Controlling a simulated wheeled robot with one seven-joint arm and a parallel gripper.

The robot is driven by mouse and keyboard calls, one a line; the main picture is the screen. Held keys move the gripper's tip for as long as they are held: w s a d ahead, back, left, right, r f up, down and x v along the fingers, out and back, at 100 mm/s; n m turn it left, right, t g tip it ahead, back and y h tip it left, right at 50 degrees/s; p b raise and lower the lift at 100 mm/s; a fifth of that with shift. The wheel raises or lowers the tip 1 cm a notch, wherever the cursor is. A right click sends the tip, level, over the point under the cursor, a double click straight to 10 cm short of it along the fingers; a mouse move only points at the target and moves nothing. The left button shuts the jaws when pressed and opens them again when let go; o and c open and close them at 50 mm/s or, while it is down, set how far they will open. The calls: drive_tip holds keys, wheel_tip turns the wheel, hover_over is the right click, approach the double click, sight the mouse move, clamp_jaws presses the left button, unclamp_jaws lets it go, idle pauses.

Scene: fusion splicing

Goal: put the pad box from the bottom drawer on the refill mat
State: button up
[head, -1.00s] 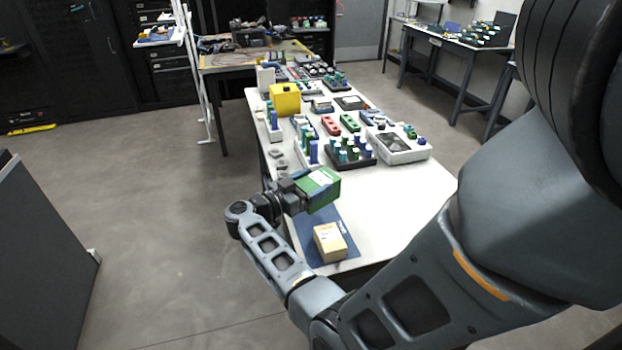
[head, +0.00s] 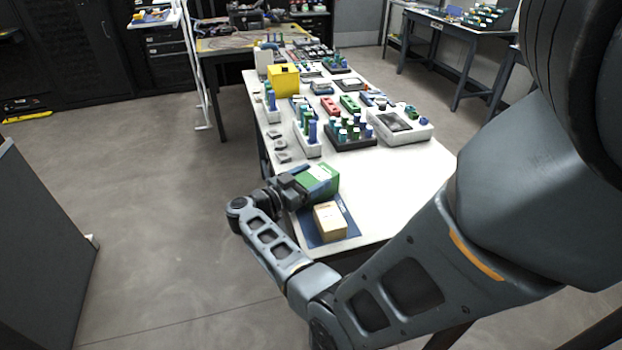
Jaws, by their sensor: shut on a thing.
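My gripper (head: 302,185) is shut on a green box with a pale label (head: 322,176), taken to be the pad box. The green box is at the far end of the dark blue refill mat (head: 308,231), at the near left of the white table. Whether its underside touches the mat or hangs just above it, I cannot tell. A tan cardboard box (head: 329,221) sits on the near part of the mat, close in front of the green box. The bottom drawer is not in view.
A white tray of blue and green bottles (head: 307,138), a dark rack of bottles (head: 350,136) and a white device (head: 402,127) stand beyond the mat. A yellow box (head: 284,80) is further back. The table right of the mat is clear.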

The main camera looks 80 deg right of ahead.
drive_tip(key=shift+f+b, duration=0.35)
drive_tip(key=shift+f, duration=0.25)
drive_tip(key=o, duration=1.1)
